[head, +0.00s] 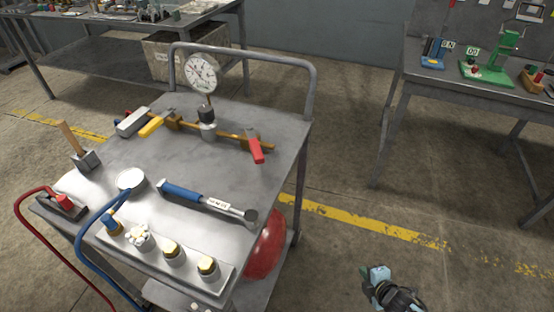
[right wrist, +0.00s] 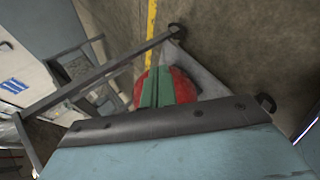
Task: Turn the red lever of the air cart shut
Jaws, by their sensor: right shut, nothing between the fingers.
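The air cart (head: 225,185) is a grey metal cart standing left of centre in the head view. A brass pipe (head: 233,135) with a round gauge (head: 202,74) runs across its top. The red lever (head: 256,149) is at the pipe's right end and lies across the pipe's line. My right gripper (head: 378,273) is right of the cart, low in the head view, well apart from the lever. In the right wrist view its green fingers (right wrist: 158,75) are together and empty, with the red tank (right wrist: 187,88) behind them. The lever does not show there. My left gripper is out of view.
A yellow lever (head: 151,126) is at the pipe's left end. A blue-handled wrench (head: 184,194), a mallet (head: 84,158) and a tray of fittings (head: 205,283) lie on the cart top. A workbench (head: 478,88) stands at right. The floor between is clear.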

